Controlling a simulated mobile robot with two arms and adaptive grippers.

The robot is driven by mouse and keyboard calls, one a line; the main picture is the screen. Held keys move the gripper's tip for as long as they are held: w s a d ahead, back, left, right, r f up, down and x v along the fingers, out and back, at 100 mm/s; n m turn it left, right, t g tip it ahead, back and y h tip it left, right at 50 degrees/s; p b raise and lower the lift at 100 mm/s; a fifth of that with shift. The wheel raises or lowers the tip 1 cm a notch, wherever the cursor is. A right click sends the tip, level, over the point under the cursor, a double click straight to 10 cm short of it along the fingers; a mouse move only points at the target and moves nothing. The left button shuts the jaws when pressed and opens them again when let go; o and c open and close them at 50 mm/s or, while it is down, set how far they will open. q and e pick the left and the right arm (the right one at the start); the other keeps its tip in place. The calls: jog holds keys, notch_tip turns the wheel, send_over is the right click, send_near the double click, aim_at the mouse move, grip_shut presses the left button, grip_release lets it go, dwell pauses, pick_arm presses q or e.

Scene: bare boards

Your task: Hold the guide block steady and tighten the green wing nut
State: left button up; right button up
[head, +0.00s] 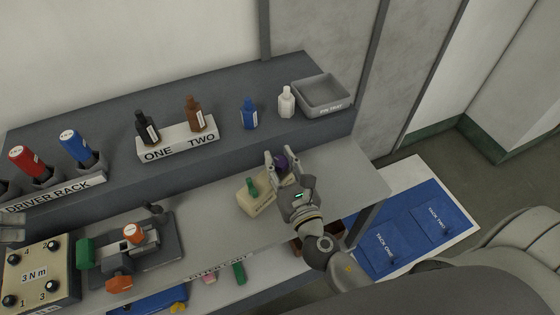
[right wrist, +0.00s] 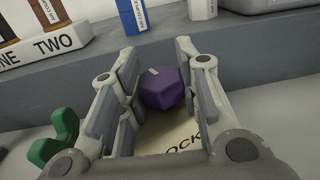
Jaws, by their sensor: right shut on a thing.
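The cream guide block (head: 258,207) lies on the bench top; part of its lettering shows in the right wrist view (right wrist: 180,138). The green wing nut (head: 252,186) stands at its left part and also shows in the right wrist view (right wrist: 54,142). A purple knob (right wrist: 162,90) is at the block's far right end. My right gripper (head: 284,160) is shut on the purple knob, one finger on each side, and partly hides the block.
A grey fixture (head: 168,258) with orange and green parts and a torque box (head: 38,272) stand to the left. Behind, the raised shelf holds a driver rack (head: 60,190), bottles and a pin tray (head: 322,95). The bench is clear right of my right gripper.

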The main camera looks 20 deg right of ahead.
pick_arm(q)
jog(key=w+d+f+m+g+h, duration=0.1)
jog(key=d+m+g, duration=0.1)
jog(key=d+m, duration=0.35)
jog(key=w+d+f+m+g+h, duration=0.1)
jog(key=d+m, duration=0.1)
jog(key=d, duration=0.7)
jog(key=m+y, duration=0.7)
jog(key=m, duration=1.9)
send_over(251, 184)
jog(key=shift+f, duration=3)
jog(key=shift+r, duration=0.15)
jog(key=shift+r, duration=1.15)
